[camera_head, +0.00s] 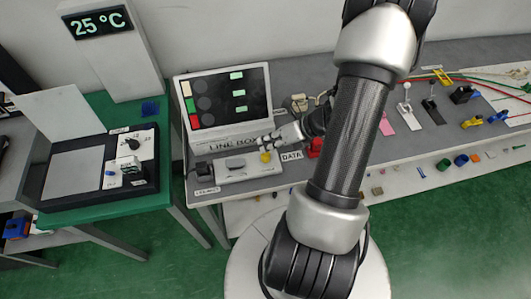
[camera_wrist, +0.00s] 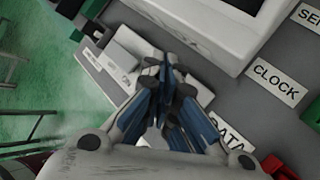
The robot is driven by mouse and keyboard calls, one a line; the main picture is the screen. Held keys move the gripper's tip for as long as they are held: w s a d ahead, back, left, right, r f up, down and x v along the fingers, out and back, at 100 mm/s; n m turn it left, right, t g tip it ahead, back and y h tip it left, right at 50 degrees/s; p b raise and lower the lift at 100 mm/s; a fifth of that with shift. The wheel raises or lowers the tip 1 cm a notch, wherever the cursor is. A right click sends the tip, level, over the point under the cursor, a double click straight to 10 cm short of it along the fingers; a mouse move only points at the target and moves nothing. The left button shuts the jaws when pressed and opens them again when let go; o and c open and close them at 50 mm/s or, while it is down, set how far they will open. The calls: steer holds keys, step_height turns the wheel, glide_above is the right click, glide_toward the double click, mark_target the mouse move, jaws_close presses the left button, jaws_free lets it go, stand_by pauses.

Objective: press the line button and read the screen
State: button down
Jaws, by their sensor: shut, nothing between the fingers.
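The line box (camera_head: 228,106) stands on the grey table with a dark screen (camera_head: 232,94).
A DATA label (camera_head: 291,155) and a red part (camera_head: 315,147) are right of the panel. A CLOCK label (camera_wrist: 276,82) shows in the wrist view. Levers (camera_head: 406,105) and loose parts stand further right. A green table (camera_head: 120,110) with a 25 °C display (camera_head: 97,22) is left.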

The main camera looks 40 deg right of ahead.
steer(key=shift+f, duration=0.45)
steer(key=shift+f+b, duration=0.6)
steer(key=shift+b, duration=0.1)
stand_by(0.5)
steer(key=shift+r, duration=0.15)
steer(key=shift+r+p, duration=0.9)
steer(key=shift+p, duration=0.1)
step_height(320, 180, up, 5)
steer(key=p, duration=0.4)
steer(key=shift+r+p, duration=0.1)
steer(key=shift+p, duration=0.25)
stand_by(0.4)
